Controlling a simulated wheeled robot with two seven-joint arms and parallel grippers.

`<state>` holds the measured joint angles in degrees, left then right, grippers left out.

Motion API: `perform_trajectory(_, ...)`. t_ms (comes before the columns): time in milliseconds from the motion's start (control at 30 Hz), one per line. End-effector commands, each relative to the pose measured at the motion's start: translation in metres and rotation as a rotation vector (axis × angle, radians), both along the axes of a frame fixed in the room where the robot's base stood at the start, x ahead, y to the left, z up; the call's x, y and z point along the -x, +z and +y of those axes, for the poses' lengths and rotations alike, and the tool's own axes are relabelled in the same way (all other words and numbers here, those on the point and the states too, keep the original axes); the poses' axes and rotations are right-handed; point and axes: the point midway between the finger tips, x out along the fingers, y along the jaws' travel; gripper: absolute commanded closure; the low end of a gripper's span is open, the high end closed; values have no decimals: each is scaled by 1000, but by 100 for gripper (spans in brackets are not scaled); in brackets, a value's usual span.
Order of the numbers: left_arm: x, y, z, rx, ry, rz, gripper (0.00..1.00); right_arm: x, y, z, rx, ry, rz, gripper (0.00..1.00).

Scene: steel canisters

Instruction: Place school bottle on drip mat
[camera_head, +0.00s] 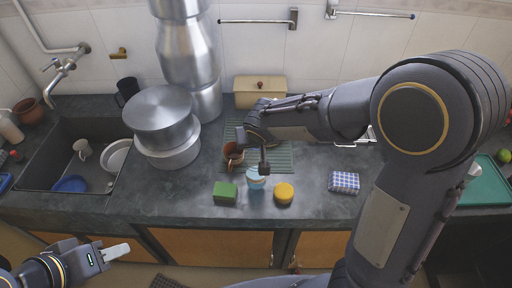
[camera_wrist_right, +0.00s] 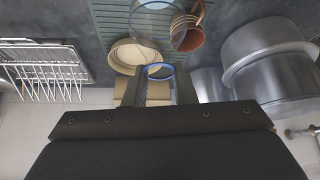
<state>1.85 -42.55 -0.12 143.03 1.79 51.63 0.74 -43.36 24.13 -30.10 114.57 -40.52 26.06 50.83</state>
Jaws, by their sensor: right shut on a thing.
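The school bottle (camera_head: 256,179) appears light blue in the head view, below my right gripper (camera_head: 263,166) at the front edge of the drip mat. In the right wrist view a blue-rimmed clear part of the bottle (camera_wrist_right: 160,70) is between the dark fingers of my right gripper (camera_wrist_right: 158,92), which is shut on it. Whether the bottle touches the counter cannot be told. The drip mat (camera_head: 285,158) is green and ribbed, partly hidden by my right arm; it also shows in the right wrist view (camera_wrist_right: 108,18). My left gripper (camera_head: 116,252) is low at the left, away from the counter.
A brown mug (camera_head: 233,154) stands on the mat's left side. A green sponge (camera_head: 225,192) and a yellow round sponge (camera_head: 284,193) lie in front. Steel pots (camera_head: 165,118) stand left, beside the sink (camera_head: 45,165). A checked cloth (camera_head: 344,182) lies right; a beige bin (camera_head: 259,91) stands behind.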

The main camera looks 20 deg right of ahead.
Motion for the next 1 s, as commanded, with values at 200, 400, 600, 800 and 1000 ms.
perform_trajectory(200, 0, -1, 0, 0, 0, 0, 64, -1, -29, 0, 4, 0, 1, 100)
perform_trajectory(400, 0, -1, 0, 0, 0, 0, 64, -1, -31, 0, 1, 1, -1, 100)
perform_trajectory(600, 0, -6, 0, 0, 0, 0, 64, -1, -34, 0, 1, 0, -1, 100)
perform_trajectory(800, 0, -5, 0, 0, 0, 0, 64, -1, -33, 0, 1, 0, 0, 55)
perform_trajectory(1000, 0, -5, 0, 0, 0, 0, 64, -1, -33, 0, 1, 0, 0, 54)
